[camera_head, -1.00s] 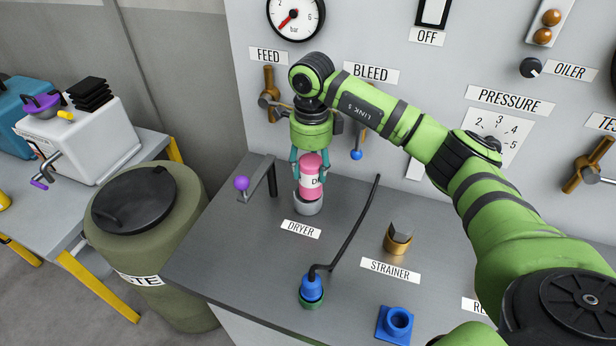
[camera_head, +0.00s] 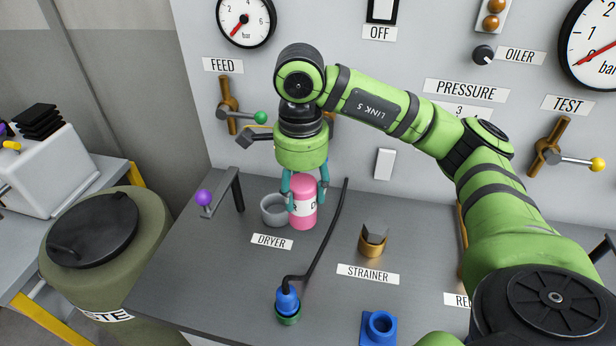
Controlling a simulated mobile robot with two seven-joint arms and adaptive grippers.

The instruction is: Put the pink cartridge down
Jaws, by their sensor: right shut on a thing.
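The pink cartridge (camera_head: 303,212) with a white label band is upright in the head view, just right of the grey dryer cup (camera_head: 272,208). My right gripper (camera_head: 305,186) points down and is shut on the cartridge's upper part. The cartridge's lower end looks close to the bench top; I cannot tell whether it touches. The dryer cup is empty, and the cartridge partly overlaps its right rim in the picture. My left gripper is not in view.
The brass strainer (camera_head: 372,240) is further right. A lidded waste drum (camera_head: 105,250) stands left of the bench (camera_head: 200,285).

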